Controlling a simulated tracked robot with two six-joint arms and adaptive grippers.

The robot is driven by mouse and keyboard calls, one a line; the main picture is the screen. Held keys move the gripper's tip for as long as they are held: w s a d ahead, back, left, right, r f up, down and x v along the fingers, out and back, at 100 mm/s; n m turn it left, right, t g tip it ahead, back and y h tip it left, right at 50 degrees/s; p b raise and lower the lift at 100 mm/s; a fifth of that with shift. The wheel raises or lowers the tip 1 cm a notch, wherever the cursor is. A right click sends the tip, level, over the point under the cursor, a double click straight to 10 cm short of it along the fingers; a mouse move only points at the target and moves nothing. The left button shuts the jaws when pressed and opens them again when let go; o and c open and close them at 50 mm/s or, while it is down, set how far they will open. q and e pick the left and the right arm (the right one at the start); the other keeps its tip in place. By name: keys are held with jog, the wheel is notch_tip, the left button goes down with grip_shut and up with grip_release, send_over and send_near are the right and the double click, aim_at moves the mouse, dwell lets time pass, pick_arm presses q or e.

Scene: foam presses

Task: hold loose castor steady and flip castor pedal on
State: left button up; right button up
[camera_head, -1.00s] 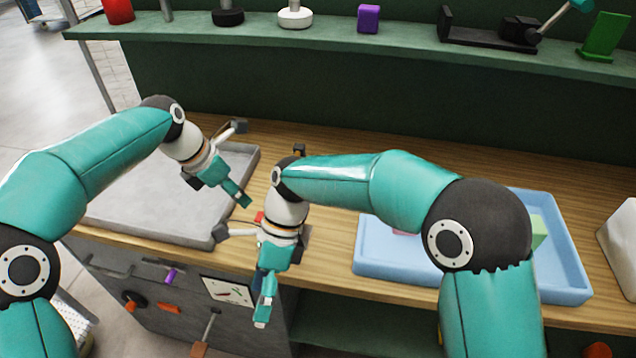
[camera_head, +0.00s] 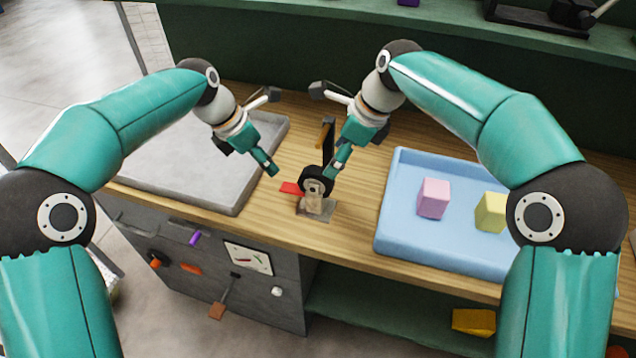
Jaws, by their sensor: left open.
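The castor (camera_head: 312,206) stands on the bench between my arms, with a black wheel on top, a pale metal fork and a flat plate beneath. Its red pedal (camera_head: 290,188) sticks out to the left. My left gripper (camera_head: 273,169) is open and empty, just above and left of the pedal, apart from it. My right gripper (camera_head: 336,168) points down at the wheel's right side and overlaps it in the view. I cannot tell whether it touches the castor or how far its jaws are open.
A black upright (camera_head: 328,138) with an orange part stands behind the castor. A grey tray (camera_head: 160,172) lies left on the wooden bench. A blue tray (camera_head: 420,248) on the right holds a pink block (camera_head: 433,198) and a yellow block (camera_head: 490,211). A shelf runs behind.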

aim_at(315, 188)
jog(key=x, duration=1.2)
jog(key=shift+a+f, duration=0.15)
jog(key=shift+f, duration=0.15)
